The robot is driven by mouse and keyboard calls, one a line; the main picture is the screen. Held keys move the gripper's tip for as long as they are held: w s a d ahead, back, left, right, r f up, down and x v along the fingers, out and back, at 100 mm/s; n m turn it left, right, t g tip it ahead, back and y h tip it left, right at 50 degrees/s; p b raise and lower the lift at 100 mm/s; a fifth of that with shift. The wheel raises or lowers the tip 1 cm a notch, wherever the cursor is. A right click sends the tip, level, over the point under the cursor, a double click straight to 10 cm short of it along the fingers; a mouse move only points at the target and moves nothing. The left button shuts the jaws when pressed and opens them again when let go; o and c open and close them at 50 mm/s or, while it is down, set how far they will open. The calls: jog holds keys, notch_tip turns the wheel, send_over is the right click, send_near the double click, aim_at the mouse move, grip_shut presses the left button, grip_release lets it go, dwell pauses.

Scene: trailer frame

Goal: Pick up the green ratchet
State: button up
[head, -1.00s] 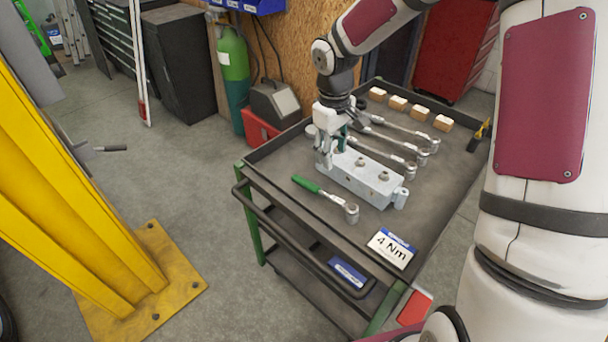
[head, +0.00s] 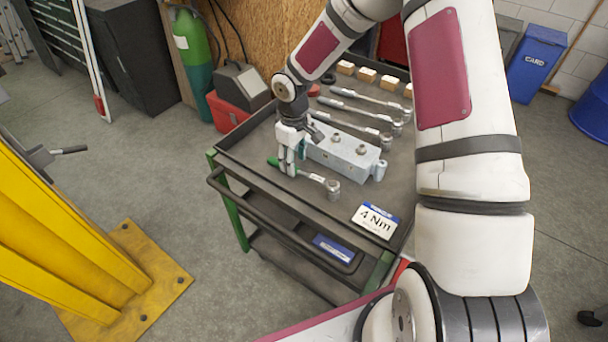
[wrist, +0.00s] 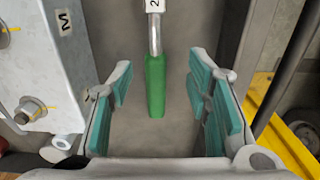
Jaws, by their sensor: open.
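The green ratchet (head: 313,178) lies on the cart top in front of the metal block, its silver head toward the right. In the wrist view its green handle (wrist: 155,87) lies between my open fingers, with a gap on both sides. The silver shaft runs up out of the picture, so the head is hidden there. My gripper (head: 289,168) is over the handle end in the head view and covers part of it. The teal finger pads (wrist: 163,115) touch nothing that I can see.
The metal block (head: 342,153) with bolts stands close beside the ratchet. Several other wrenches (head: 352,126) lie behind it. A "4 Nm" card (head: 375,221) lies near the front right corner. The cart has a raised rim (head: 262,194) along its front edge.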

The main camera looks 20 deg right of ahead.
aim_at(297, 169)
jog(key=f, duration=0.4)
jog(key=shift+d+f, duration=0.3)
jog(key=shift+f, duration=0.1)
grip_shut()
